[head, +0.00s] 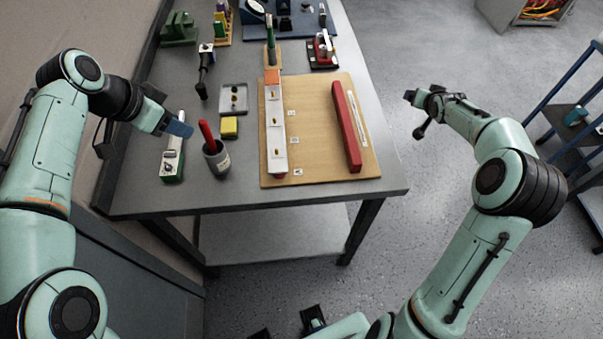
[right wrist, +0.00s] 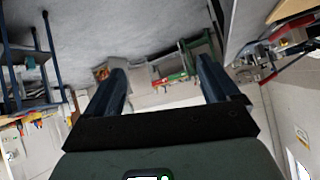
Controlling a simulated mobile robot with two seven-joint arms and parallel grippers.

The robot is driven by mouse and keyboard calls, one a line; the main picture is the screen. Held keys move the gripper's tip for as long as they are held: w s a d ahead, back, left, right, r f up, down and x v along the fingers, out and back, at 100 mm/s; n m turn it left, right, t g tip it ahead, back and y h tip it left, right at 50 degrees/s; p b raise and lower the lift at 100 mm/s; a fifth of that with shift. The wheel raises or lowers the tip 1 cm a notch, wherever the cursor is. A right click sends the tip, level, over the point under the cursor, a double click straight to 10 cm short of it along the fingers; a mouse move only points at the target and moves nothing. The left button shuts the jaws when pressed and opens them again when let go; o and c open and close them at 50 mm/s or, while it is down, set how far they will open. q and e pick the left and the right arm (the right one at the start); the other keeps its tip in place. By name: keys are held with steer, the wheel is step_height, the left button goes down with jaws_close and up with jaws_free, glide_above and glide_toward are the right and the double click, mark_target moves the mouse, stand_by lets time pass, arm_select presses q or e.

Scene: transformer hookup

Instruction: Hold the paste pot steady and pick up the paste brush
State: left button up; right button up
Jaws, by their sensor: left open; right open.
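The grey paste pot (head: 219,162) stands upright near the front left of the workbench. The paste brush (head: 207,136) stands in it, its red handle sticking up and leaning left; its lower end is hidden inside the pot. My left gripper (head: 141,139) is open and empty, to the left of the pot and apart from it, above the bench's left side. My right gripper (head: 414,114) is open and empty, out over the floor to the right of the bench. Its two spread fingers also show in the right wrist view (right wrist: 163,88), with nothing between them.
A green-and-white meter-like device (head: 173,160) lies left of the pot. A yellow block (head: 229,127) and a grey tray (head: 233,90) lie behind it. A wooden board (head: 312,130) with a white strip and red bar fills the right side. A blue-framed shelf (head: 560,110) stands far right.

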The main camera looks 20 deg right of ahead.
steer(key=w+a+r+n+t, duration=0.2)
steer(key=w+a+r+t, duration=0.2)
steer(key=w+a+r, duration=0.45)
steer(key=w+a+t+h, duration=0.1)
steer(key=w+a+t, duration=0.45)
steer(key=a, duration=0.75)
steer(key=s+a+r+g+h, duration=0.2)
steer(key=s+a+g+h, duration=0.2)
steer(key=s+a+h, duration=0.5)
steer(key=s+a+r+n+t+y, duration=0.2)
steer(key=a+n+t+y, duration=0.95)
steer(key=a+n, duration=0.9)
steer(key=n+g+y, duration=0.8)
steer(key=n+y, duration=0.2)
steer(key=n, duration=1.5)
glide_toward(212, 150)
steer(key=f, duration=0.2)
steer(key=shift+d+f, duration=0.3)
steer(key=shift+f, duration=0.05)
steer(key=shift+w+f+n+g, duration=0.1)
steer(key=shift+f+n+g, duration=0.05)
steer(key=shift+n+g, duration=0.15)
steer(key=x, duration=1.3)
steer(key=shift+d+f, duration=0.1)
steer(key=shift+f, duration=0.05)
